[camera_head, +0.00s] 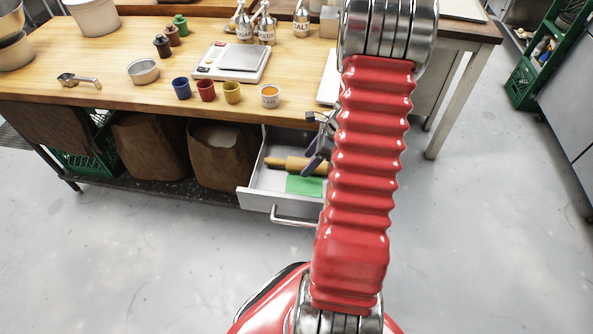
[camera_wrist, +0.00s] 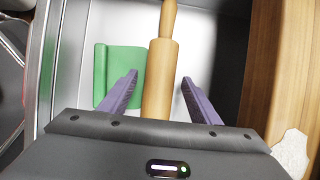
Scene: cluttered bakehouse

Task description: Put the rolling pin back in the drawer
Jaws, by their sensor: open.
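The wooden rolling pin (camera_head: 285,163) lies inside the open drawer (camera_head: 254,200) under the wooden table. In the wrist view the rolling pin (camera_wrist: 160,75) runs lengthwise between the two purple fingers of my gripper (camera_wrist: 160,82). The fingers are apart, with a gap on each side of the pin. A flat green item (camera_wrist: 119,72) lies on the drawer floor beside the pin, and also shows in the head view (camera_head: 303,186). My arm hides the right part of the drawer in the head view, and the near end of the pin is hidden behind my gripper in the wrist view.
The drawer's handle (camera_head: 293,219) sticks out over the floor. The table top (camera_head: 120,92) holds a scale (camera_head: 232,62), several small coloured cups and a metal bowl (camera_head: 143,71). Brown sacks (camera_head: 222,155) stand left of the drawer. The floor in front is clear.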

